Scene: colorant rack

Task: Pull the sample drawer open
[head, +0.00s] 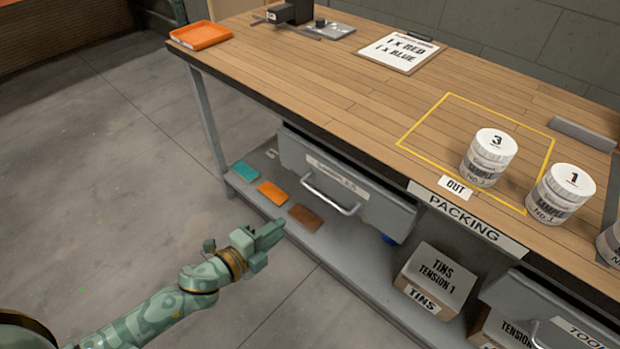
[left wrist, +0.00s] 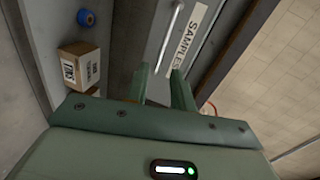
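The sample drawer (head: 376,207) is a grey front under the workbench, with a bar handle (head: 330,199) and a white label. In the left wrist view the label reads SAMPLES (left wrist: 186,40) and the handle (left wrist: 168,42) runs beside it. My left gripper (head: 277,231) is in front of the drawer, to the left of the handle and apart from it. In the left wrist view its two fingers (left wrist: 160,82) are spread with nothing between them, pointing toward the handle. My right gripper is not in view.
The wooden benchtop (head: 330,95) overhangs the drawer. Below is a grey shelf (head: 345,260) with coloured plates and a TINS box (head: 437,279). Another drawer (head: 545,312) is at lower right. Sample tubs (head: 489,156) stand on top. The floor (head: 110,150) at left is clear.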

